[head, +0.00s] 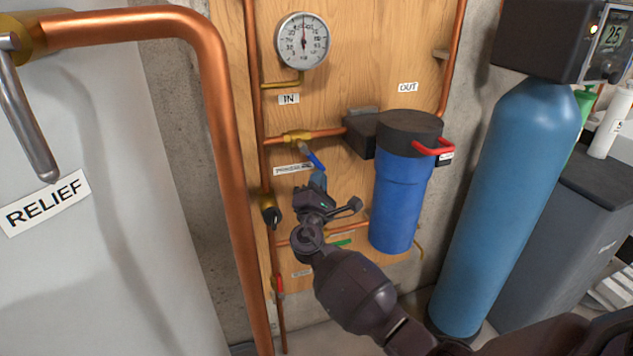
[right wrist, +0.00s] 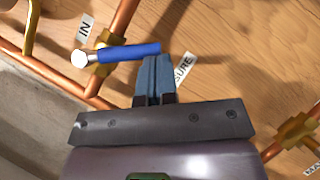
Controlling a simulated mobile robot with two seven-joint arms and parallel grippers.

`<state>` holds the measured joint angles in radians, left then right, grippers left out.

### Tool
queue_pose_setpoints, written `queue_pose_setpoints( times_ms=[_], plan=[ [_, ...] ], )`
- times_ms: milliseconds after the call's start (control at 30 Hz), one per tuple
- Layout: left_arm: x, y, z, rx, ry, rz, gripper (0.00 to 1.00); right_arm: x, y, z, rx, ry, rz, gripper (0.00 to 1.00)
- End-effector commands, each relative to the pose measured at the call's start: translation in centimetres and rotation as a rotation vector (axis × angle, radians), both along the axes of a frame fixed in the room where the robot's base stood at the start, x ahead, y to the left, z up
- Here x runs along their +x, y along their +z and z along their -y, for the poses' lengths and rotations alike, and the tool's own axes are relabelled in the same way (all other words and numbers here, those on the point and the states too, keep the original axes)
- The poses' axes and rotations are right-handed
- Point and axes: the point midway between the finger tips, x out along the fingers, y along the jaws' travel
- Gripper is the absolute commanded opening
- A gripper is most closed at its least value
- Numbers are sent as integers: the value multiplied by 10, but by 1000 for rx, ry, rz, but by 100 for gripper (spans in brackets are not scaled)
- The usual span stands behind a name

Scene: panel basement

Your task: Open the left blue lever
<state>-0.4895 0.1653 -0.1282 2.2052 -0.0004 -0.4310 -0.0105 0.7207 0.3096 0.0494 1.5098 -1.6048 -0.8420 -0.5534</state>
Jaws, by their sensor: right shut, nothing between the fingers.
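The blue lever (head: 315,160) is on the wooden panel, below the IN label and beside a partly hidden label. In the right wrist view the blue lever (right wrist: 128,52) lies nearly level, with its silver pivot end at the left. My right gripper (head: 318,181) is in front of the panel, just below the lever. In the wrist view its blue-grey fingers (right wrist: 153,75) are shut with nothing between them, and their tips are at the lever's right end. I cannot tell whether they touch it. My left gripper is not in view.
A blue filter housing (head: 398,200) with a red handle (head: 433,148) stands close right of my gripper. A copper pipe (head: 232,190) runs down in front at left. A dark valve knob (head: 271,215) and a green handle (head: 341,242) sit low on the panel. A blue tank (head: 505,190) is at right.

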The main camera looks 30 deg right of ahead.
Motion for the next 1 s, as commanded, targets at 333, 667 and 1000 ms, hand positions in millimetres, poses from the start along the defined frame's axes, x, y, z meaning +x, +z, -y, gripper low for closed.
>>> queue_pose_setpoints(
  times_ms=[333,667,1000],
  plan=[
    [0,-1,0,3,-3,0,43,-2,3,8,-80,-2,-18,0],
    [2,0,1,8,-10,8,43,-6,14,26,-315,-1,-79,0],
    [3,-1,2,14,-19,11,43,-11,35,43,-612,-1,-154,0]
  ],
)
